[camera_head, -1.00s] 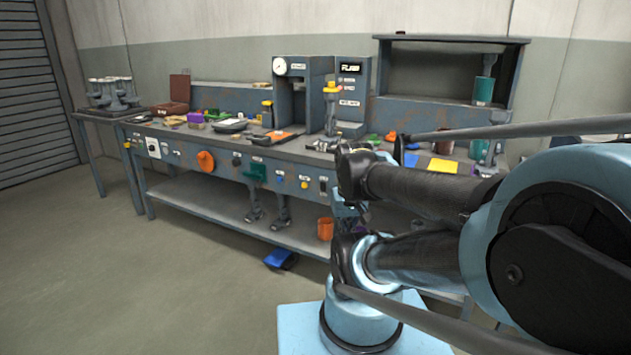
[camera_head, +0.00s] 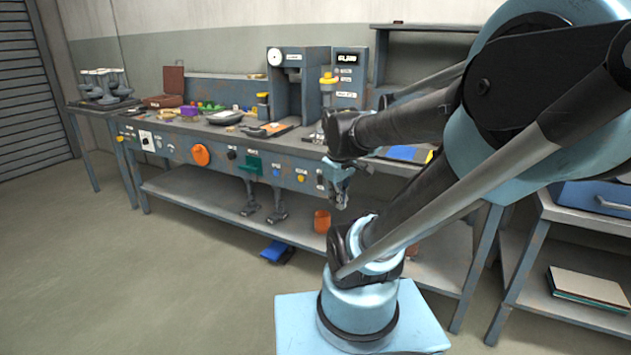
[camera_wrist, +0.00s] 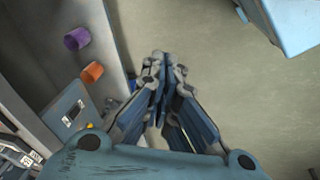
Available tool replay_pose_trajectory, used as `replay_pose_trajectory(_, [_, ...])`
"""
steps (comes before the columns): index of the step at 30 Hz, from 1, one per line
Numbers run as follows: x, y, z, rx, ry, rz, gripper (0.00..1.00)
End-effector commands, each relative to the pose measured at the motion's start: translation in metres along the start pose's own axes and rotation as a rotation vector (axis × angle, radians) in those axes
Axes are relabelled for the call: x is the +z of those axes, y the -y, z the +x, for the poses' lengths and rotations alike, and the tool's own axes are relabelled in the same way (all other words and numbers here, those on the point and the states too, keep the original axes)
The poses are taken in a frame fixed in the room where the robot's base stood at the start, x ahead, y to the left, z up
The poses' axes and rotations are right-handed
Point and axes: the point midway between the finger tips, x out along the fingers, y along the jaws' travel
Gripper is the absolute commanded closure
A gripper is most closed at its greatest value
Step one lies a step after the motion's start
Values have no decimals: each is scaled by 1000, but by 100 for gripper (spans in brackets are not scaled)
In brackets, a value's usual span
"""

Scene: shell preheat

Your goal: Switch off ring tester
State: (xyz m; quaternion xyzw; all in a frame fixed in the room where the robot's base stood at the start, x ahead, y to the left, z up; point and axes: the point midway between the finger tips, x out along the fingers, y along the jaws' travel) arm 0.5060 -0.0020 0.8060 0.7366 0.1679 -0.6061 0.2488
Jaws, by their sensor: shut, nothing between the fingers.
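No label that I can read says which device is the ring tester. A grey unit with a lit display (camera_head: 347,75) stands on the bench right of the press. The bench's front panel carries several controls, among them a dark switch (camera_head: 320,180) near my gripper. In the wrist view a grey panel with a dark switch on a light plate (camera_wrist: 73,113) is at the lower left. My gripper (camera_head: 341,198) hangs in front of the bench front, pointing down. In the wrist view its fingertips (camera_wrist: 162,62) are together and empty, apart from that switch.
The bench's lower shelf holds an orange cup (camera_head: 322,221), also in the wrist view (camera_wrist: 92,72) beside a purple cup (camera_wrist: 77,38). A blue object (camera_head: 274,251) lies on the floor. A side table with a blue case (camera_head: 592,198) stands right. Floor at left is clear.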

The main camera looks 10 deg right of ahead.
Motion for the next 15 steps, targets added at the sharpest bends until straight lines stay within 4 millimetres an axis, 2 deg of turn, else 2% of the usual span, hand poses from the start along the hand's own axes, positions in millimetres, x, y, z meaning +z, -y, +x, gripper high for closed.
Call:
replay_pose_trajectory(1, [-13,-8,-2,7,2,-79,100])
replay_pose_trajectory(8, [-64,-40,-4,39,20,-467,100])
replay_pose_trajectory(15, [-122,-70,5,68,51,-871,100])
